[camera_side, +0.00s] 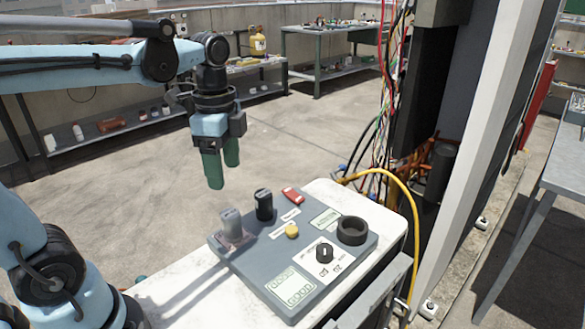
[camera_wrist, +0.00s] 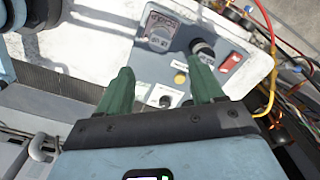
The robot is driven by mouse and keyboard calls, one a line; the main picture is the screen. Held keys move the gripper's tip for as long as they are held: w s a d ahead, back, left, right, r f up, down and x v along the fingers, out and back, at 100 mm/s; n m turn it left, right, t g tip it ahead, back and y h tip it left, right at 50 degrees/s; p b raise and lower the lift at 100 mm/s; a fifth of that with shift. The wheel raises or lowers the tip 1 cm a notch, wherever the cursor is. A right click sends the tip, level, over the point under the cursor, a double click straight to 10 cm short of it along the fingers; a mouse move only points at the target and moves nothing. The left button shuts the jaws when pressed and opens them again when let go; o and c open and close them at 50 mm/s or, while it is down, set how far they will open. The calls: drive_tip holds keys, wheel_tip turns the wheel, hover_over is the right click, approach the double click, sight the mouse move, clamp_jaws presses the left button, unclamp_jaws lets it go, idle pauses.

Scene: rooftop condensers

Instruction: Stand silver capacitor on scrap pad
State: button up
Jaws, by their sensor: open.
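The silver capacitor (camera_side: 231,221) stands upright at the left end of the grey panel (camera_side: 262,262), on a small reddish-bordered pad (camera_side: 243,240). In the wrist view the capacitor (camera_wrist: 160,27) shows within that pad's dark square; the pad's lettering is too small to read. A green-bordered pad (camera_side: 293,287) at the panel's front is empty. Which pad is the scrap pad I cannot read. My gripper (camera_side: 223,176) hangs above the panel's left end, its green fingers apart and empty. It touches nothing. The fingers also show in the wrist view (camera_wrist: 160,68).
A black capacitor (camera_side: 264,205) stands close right of the silver one. A red switch (camera_side: 293,195), yellow button (camera_side: 292,231), black knob (camera_side: 324,252) and black ring (camera_side: 352,231) sit on the panel. A yellow hose (camera_side: 411,200) and cabinet wiring lie to the right.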

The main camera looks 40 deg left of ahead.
drive_tip(key=d+f+n+t, duration=0.1)
drive_tip(key=n+t, duration=0.1)
drive_tip(key=n, duration=0.1)
drive_tip(key=d+f+n+t, duration=0.1)
drive_tip(key=f+n+t, duration=0.1)
drive_tip(key=n, duration=0.2)
drive_tip(key=d+f+n+t, duration=0.1)
drive_tip(key=n+t, duration=0.2)
drive_tip(key=n, duration=0.1)
drive_tip(key=shift+s+d+f, duration=0.25)
drive_tip(key=shift+s+f, duration=0.05)
drive_tip(key=shift+c, duration=0.3)
idle(0.5)
